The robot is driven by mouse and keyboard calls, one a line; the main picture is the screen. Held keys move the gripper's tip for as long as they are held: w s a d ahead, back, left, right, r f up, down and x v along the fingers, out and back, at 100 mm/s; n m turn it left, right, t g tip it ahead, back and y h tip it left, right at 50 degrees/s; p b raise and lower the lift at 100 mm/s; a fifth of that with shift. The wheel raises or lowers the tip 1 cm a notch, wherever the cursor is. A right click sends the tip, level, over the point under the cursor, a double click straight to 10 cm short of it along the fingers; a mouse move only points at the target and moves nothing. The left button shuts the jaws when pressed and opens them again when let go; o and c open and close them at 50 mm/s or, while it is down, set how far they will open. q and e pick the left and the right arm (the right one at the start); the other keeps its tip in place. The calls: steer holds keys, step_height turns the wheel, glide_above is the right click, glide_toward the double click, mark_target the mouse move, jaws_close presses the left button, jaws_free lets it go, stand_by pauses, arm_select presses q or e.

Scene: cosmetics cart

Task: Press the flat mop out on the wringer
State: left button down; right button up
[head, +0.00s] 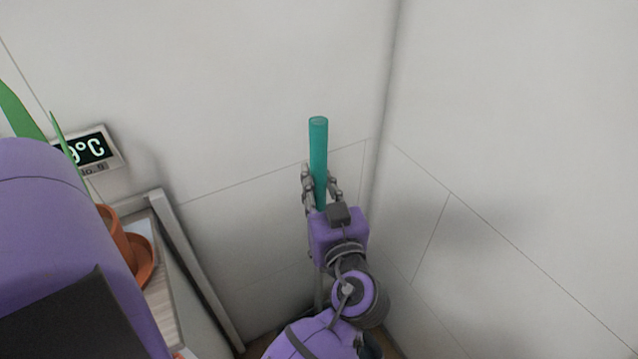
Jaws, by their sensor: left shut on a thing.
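My left gripper (321,186) is near the corner of the walls, its fingers closed around an upright teal pole (318,140). The pole looks like the handle of the flat mop, with its round top end standing clear above the fingers. I do not see the wringer. My right gripper is not in view.
Pale panelled walls (520,150) meet in a corner just behind the pole. At left are a shelf or cart with a light frame (196,265), a terracotta pot (118,232) with green leaves (20,112), and a temperature display (92,149) on the wall.

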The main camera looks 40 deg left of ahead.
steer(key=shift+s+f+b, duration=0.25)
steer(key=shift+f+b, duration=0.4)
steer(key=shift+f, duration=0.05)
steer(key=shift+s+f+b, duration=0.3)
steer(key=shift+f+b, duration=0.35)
steer(key=shift+b, duration=0.05)
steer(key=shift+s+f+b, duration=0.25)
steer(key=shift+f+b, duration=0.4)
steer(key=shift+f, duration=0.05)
stand_by(5.8)
